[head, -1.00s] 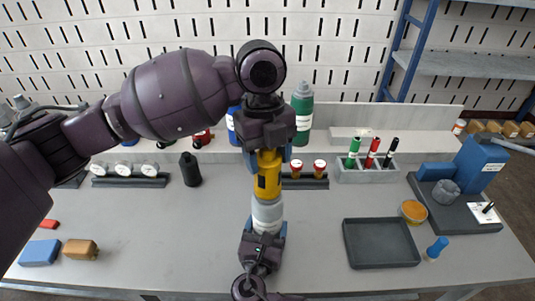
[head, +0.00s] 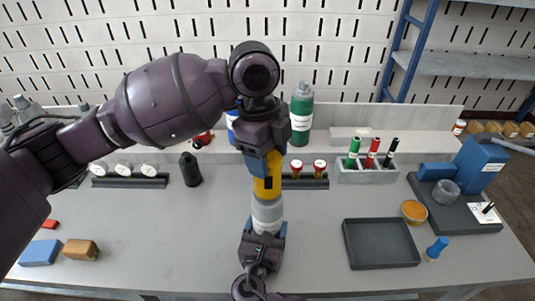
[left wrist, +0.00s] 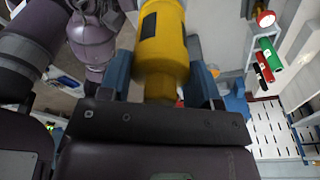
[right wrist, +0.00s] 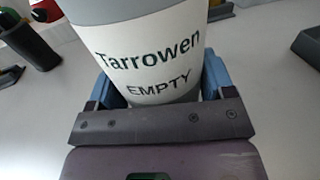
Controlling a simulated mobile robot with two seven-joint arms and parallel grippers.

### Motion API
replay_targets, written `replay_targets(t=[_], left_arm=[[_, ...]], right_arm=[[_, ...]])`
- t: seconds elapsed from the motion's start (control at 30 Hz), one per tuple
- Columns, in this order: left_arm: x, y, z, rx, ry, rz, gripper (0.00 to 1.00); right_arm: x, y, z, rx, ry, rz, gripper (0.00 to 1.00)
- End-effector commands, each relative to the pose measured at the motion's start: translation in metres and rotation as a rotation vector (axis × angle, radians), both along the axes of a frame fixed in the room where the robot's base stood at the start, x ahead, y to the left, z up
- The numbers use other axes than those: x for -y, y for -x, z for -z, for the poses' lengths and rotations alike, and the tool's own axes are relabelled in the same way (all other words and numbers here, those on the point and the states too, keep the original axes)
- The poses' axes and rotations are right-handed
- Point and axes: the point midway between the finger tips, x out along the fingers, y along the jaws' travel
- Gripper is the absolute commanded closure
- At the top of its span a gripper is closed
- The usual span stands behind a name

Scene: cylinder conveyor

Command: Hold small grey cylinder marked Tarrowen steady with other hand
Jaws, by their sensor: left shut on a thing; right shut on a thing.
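The small grey cylinder (head: 267,212) with a white label stands upright above the middle of the bench. In the right wrist view its label (right wrist: 150,60) reads "Tarrowen EMPTY". My right gripper (head: 264,236) is shut on the cylinder's lower part from the front. A yellow device (head: 266,188) with a dark panel sits right above the cylinder, in line with it. My left gripper (head: 264,158) points down and is shut on the device's upper end. The left wrist view shows the yellow body (left wrist: 163,50) between its fingers. The joint between device and cylinder is too small to judge.
A black tray (head: 381,243), an orange round dish (head: 413,211) and a small blue object (head: 437,247) lie to the right. A marker holder (head: 367,175) and a green bottle (head: 301,115) stand behind. Blue (head: 41,252) and brown (head: 81,249) blocks lie front left.

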Motion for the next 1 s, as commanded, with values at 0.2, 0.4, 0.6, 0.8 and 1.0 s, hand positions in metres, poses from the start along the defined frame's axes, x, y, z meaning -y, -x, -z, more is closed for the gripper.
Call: replay_targets(t=[0.2, 0.4, 0.6, 0.8, 1.0], left_arm=[[-0.0002, 0.0000, 0.0001, 0.000, 0.000, -0.121, 0.76], [-0.0001, 0.0002, 0.0000, 0.000, 0.001, -0.329, 0.76], [0.0000, -0.0002, -0.0005, 0.000, 0.000, -0.493, 0.76], [0.0000, -0.0004, -0.0006, 0.001, 0.001, -0.526, 0.76], [0.0000, -0.0004, -0.0006, 0.001, 0.001, -0.533, 0.76]], right_arm=[[0.0001, 0.0000, 0.0001, 0.000, 0.000, 0.000, 0.53], [0.0001, 0.0000, 0.0001, 0.000, 0.000, 0.000, 0.53], [0.0001, 0.0000, 0.0001, 0.000, 0.000, 0.000, 0.53], [0.0001, 0.0000, 0.0001, 0.000, 0.000, 0.000, 0.53], [0.0001, 0.0001, 0.0001, 0.000, 0.000, 0.000, 0.53]])
